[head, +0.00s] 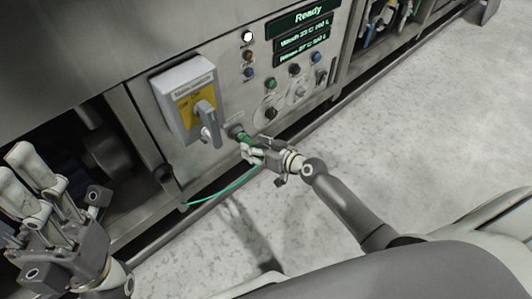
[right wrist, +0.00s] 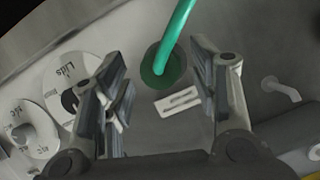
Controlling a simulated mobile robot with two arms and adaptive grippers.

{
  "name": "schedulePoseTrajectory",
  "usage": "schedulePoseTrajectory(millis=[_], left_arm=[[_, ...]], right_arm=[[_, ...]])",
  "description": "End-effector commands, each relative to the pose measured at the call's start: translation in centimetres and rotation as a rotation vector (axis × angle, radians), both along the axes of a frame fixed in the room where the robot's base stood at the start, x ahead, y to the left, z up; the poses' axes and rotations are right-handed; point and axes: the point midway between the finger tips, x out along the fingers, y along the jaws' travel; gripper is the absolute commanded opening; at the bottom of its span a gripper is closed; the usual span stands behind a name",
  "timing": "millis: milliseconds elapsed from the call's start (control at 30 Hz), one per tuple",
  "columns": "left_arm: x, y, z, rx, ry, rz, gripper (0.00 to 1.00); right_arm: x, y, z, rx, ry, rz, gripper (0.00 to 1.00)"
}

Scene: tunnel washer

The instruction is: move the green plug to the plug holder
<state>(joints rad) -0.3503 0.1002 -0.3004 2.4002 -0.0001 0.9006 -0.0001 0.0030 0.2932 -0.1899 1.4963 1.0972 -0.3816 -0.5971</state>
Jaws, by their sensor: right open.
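The green plug (head: 246,139) sits in a socket on the steel panel, below and right of the grey main-switch box. In the right wrist view a green cable (right wrist: 178,30) runs into a dark green round piece (right wrist: 161,68) at the panel. My right gripper (head: 256,149) is at the plug. In the right wrist view its open fingers (right wrist: 158,75) stand to either side of the green piece, with gaps. A small grey hook (right wrist: 280,88) sticks out of the panel there; I cannot tell whether it is the plug holder. My left gripper (head: 32,180) is at the lower left, away from the plug.
The main-switch box (head: 187,98) with its grey handle juts out just left of the plug. Buttons (head: 271,84) and displays (head: 303,38) lie to the right. A thin green cable (head: 222,193) hangs below. The pale floor (head: 430,140) is clear at the right.

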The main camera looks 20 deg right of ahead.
Motion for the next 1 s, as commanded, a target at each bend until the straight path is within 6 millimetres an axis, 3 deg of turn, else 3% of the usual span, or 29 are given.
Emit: schedulePoseTrajectory(millis=[167, 467, 867, 900, 1000], left_arm=[[0.02, -0.01, -0.46, 0.000, 0.001, 0.000, 0.41], [0.03, -0.03, -0.46, 0.000, 0.001, -0.001, 0.41], [0.04, -0.02, -0.47, 0.001, 0.002, 0.000, 0.41], [0.04, -0.02, -0.47, 0.001, 0.002, 0.000, 0.41], [0.04, -0.02, -0.47, 0.001, 0.002, 0.000, 0.41]], right_arm=[[1.09, 0.55, -0.46, 0.001, -0.001, 0.001, 0.54], [1.19, 0.61, -0.50, 0.000, 0.000, 0.000, 0.54], [1.17, 0.58, -0.51, 0.000, 0.000, 0.000, 0.03], [1.16, 0.57, -0.50, 0.000, 0.000, 0.000, 0.25], [1.16, 0.57, -0.50, 0.000, 0.000, 0.000, 0.12]])
